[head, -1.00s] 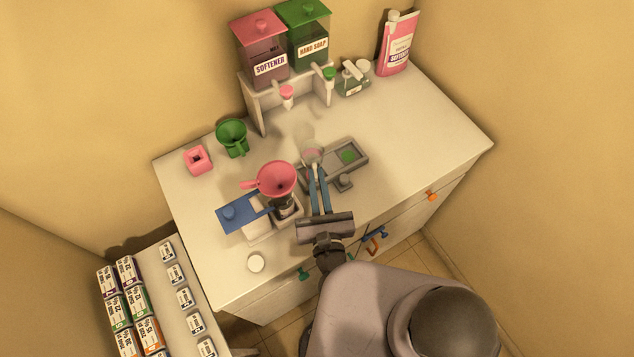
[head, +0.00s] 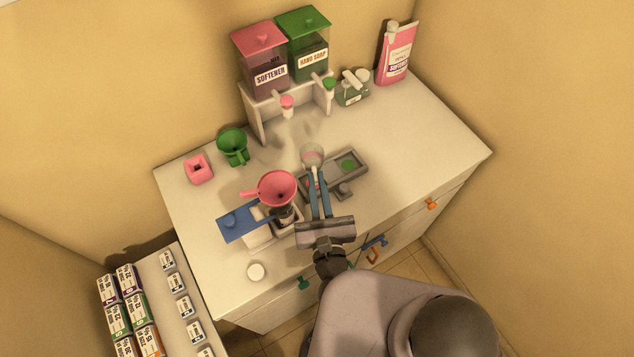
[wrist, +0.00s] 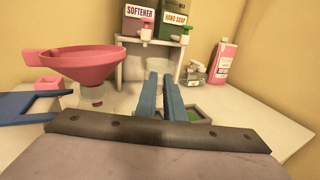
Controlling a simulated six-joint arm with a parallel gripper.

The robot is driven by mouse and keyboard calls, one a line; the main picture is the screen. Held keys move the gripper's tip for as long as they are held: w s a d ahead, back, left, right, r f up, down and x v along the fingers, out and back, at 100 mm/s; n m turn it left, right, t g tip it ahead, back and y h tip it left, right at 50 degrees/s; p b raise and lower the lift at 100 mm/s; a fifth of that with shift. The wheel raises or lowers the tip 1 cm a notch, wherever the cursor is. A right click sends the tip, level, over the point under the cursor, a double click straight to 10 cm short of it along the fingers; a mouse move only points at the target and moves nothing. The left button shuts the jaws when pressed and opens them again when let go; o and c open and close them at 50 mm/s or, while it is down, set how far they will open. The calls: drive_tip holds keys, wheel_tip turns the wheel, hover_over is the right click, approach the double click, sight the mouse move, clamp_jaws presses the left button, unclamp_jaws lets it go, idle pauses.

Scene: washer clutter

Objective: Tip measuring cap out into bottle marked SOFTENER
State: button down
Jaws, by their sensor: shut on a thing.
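My gripper (head: 318,180) is shut on a small clear measuring cap (head: 312,155) with pink liquid in it. The cap looks upright, over the counter beside a grey tray. A pink funnel (head: 277,187) sits in the mouth of a dark bottle (head: 283,216), left of my gripper; the funnel also shows in the wrist view (wrist: 85,66). I cannot read that bottle's label. A pink bottle (head: 396,52) at the back right has a label that seems to read SOFTENER.
Dispensers marked SOFTENER (head: 262,62) and HAND SOAP (head: 308,45) stand on a raised rack at the back. A green funnel (head: 232,146) and pink block (head: 198,168) stand at the left. The right counter is clear.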

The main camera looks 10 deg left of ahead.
drive_tip(key=shift+d, duration=0.1)
idle(0.4)
drive_tip(key=shift+w+d+f, duration=0.1)
drive_tip(key=shift+w+d, duration=0.05)
drive_tip(key=shift+d, duration=0.1)
drive_tip(key=s+d+f+m+h+b, duration=0.1)
drive_tip(key=s+d+f+m+h, duration=0.2)
drive_tip(key=d, duration=0.7)
drive_tip(key=s+d+f+m+h, duration=0.1)
drive_tip(key=d+f+m+h, duration=0.35)
drive_tip(key=d, duration=0.65)
drive_tip(key=s+d+f+m+h+b, duration=0.1)
drive_tip(key=s+d+f+h, duration=0.1)
drive_tip(key=d+f+h, duration=0.6)
drive_tip(key=w+d+r+n+t+y+b, duration=0.15)
drive_tip(key=w+d+r+n+y, duration=0.25)
drive_tip(key=w+r+n+y, duration=0.55)
drive_tip(key=w+a+r+g+y+b, duration=0.1)
drive_tip(key=w+a+g+y+b, duration=0.1)
drive_tip(key=a+y, duration=0.6)
drive_tip(key=shift+w+a+r, duration=0.15)
drive_tip(key=shift+a+r, duration=0.1)
drive_tip(key=shift+a, duration=0.1)
